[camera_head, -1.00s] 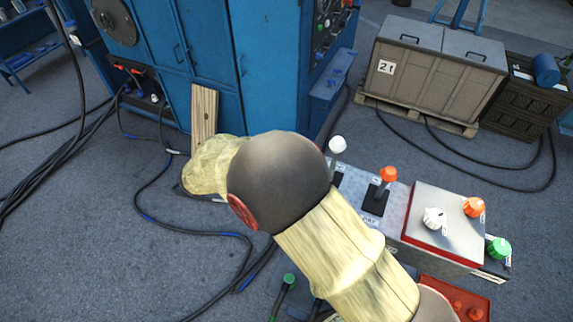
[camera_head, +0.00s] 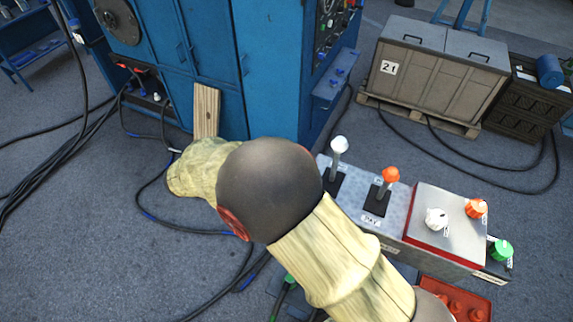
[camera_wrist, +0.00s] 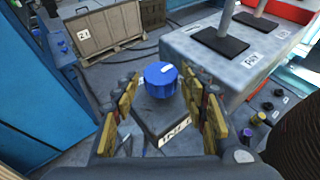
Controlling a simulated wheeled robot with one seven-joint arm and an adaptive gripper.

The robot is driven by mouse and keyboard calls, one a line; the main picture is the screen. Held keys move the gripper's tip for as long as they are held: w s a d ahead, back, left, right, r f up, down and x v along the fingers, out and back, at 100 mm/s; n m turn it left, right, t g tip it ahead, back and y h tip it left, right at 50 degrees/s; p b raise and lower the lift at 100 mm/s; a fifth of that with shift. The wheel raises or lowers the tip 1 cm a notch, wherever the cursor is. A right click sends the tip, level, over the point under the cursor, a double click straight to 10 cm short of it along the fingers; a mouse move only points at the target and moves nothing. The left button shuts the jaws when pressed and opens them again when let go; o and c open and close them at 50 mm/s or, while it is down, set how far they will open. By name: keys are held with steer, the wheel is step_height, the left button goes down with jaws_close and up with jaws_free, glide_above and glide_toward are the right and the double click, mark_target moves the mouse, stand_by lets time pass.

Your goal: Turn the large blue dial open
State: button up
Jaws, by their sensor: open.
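The large blue dial (camera_wrist: 161,80) shows in the wrist view, with a white mark on its top. It sits on a dark, labelled box (camera_wrist: 165,116). My gripper (camera_wrist: 159,112) is open, with one yellow-padded finger to the left and one to the right in the picture. The dial appears between and just beyond the fingertips, and I see no contact. In the head view my arm hides the dial and the gripper.
A grey control box with a white-knobbed lever (camera_head: 339,145) and an orange-knobbed lever (camera_head: 390,175) stands beside the dial. White (camera_head: 436,219), orange (camera_head: 476,208) and green (camera_head: 501,250) knobs are farther right. A blue cabinet (camera_head: 210,60) stands behind. Cables lie on the floor.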

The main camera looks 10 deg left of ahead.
steer(key=v, duration=0.8)
steer(key=shift+a, duration=0.1)
